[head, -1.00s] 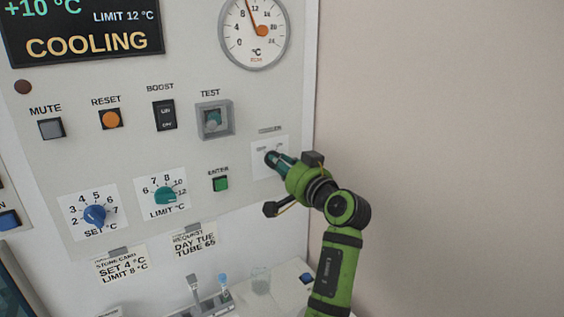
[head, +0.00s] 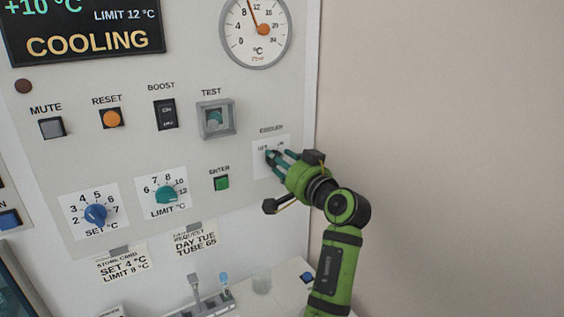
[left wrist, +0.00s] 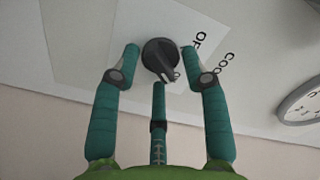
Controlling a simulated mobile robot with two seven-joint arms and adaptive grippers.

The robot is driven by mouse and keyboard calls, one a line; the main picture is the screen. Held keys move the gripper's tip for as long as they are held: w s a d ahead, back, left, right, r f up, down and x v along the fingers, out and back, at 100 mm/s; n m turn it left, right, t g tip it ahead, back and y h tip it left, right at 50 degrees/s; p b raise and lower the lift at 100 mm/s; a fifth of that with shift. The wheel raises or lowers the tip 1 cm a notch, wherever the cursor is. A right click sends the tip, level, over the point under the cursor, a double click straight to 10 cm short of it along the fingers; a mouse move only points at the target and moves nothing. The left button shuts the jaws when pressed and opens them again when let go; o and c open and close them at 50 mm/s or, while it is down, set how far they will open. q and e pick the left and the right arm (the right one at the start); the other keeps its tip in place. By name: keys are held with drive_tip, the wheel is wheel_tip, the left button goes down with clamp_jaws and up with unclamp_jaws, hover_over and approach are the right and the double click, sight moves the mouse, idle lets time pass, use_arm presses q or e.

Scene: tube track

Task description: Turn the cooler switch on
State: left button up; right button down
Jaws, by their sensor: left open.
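The cooler switch is a dark round knob with a raised ridge (left wrist: 160,58) on a white label plate (head: 261,169). My left gripper (head: 275,155) is at this plate in the head view, its fingers covering most of the knob. In the left wrist view the gripper (left wrist: 160,62) is open, with teal fingers spread on both sides of the knob and a third finger below it. No firm grip shows. The ridge's lighter end points down and slightly right in that view, near a partly hidden label. "OFF" is readable to the knob's right. My right gripper is out of view.
The panel also holds a green ENTER button (head: 221,183), a TEST switch in a grey frame (head: 216,119), a BOOST rocker (head: 165,115) and a limit dial (head: 166,194). A round gauge (head: 254,32) is above. Bare wall (head: 440,120) lies to the right.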

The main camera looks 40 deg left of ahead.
sight(274, 115)
use_arm(q)
drive_tip(key=r, duration=0.3)
drive_tip(key=w+r, duration=0.1)
drive_tip(key=r, duration=0.2)
drive_tip(key=shift+w+a+r, duration=0.15)
drive_tip(key=shift+a+r, duration=0.05)
drive_tip(key=shift+r, duration=0.05)
drive_tip(key=r, duration=0.1)
drive_tip(key=s+r, duration=0.2)
drive_tip(key=r, duration=0.1)
drive_tip(key=shift+d, duration=0.25)
drive_tip(key=shift+s+a, duration=0.15)
drive_tip(key=shift+w+f, duration=0.3)
drive_tip(key=shift+w, duration=0.45)
drive_tip(key=s+d+f+n+b, duration=0.2)
drive_tip(key=d+f+n+b, duration=0.2)
drive_tip(key=d+f+n, duration=0.4)
drive_tip(key=w+a+f+n+p, duration=0.1)
drive_tip(key=a+p, duration=0.3)
drive_tip(key=a, duration=0.3)
drive_tip(key=shift+w+a+f+n, duration=0.15)
drive_tip(key=shift+a+f+n, duration=0.1)
drive_tip(key=shift+n, duration=0.15)
